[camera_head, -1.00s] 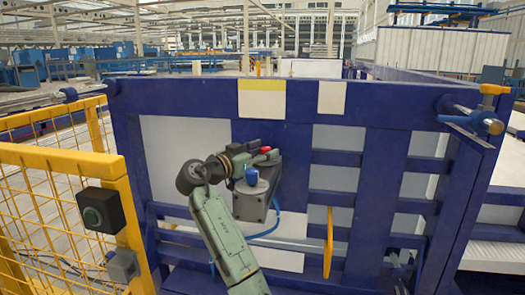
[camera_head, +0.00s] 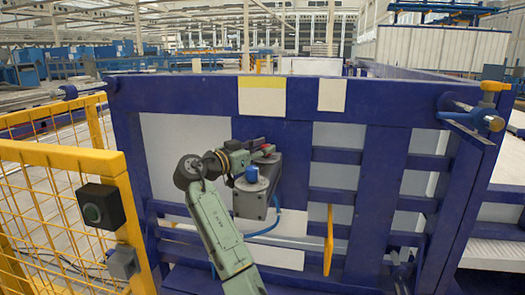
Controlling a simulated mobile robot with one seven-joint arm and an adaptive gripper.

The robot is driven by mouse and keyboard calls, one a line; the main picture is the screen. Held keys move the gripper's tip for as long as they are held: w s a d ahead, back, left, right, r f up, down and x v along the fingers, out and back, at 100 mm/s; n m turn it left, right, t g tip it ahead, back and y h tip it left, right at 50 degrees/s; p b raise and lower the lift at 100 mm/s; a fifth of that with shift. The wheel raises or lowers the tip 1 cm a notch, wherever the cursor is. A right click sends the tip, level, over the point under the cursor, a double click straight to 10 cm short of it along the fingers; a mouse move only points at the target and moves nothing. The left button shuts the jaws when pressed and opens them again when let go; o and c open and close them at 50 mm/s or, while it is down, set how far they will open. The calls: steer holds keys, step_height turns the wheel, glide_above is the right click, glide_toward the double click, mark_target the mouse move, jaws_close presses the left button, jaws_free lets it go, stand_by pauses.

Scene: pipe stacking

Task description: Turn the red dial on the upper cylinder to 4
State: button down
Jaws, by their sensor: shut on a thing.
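The upper cylinder's red dial (camera_head: 267,149) shows as a small red patch at the upper end of a grey housing (camera_head: 276,180) on the blue frame. My gripper (camera_head: 260,154) is at the red dial and shut on it, reaching in from the left. My gripper and wrist hide part of the dial, and its numbers are too small to read. A blue dial (camera_head: 251,174) sits just below my gripper on a pale round base on the same housing.
The blue frame (camera_head: 386,190) stands behind the housing. A yellow mesh fence (camera_head: 65,200) with a black button box (camera_head: 100,206) is at left. A blue hose (camera_head: 264,230) runs below the housing. A yellow handle (camera_head: 328,240) is at right.

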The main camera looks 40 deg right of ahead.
steer(key=shift+w+m+g+b, duration=0.15)
steer(key=shift+m+g+b, duration=0.2)
steer(key=shift+m+g, duration=1.2)
steer(key=shift+n+g, duration=0.25)
steer(key=shift+g, duration=0.3)
steer(key=c, duration=1.3)
jaws_free()
steer(key=shift+a, duration=0.1)
steer(key=a, duration=1.1)
steer(key=shift+w+a, duration=0.4)
steer(key=shift+w, duration=0.05)
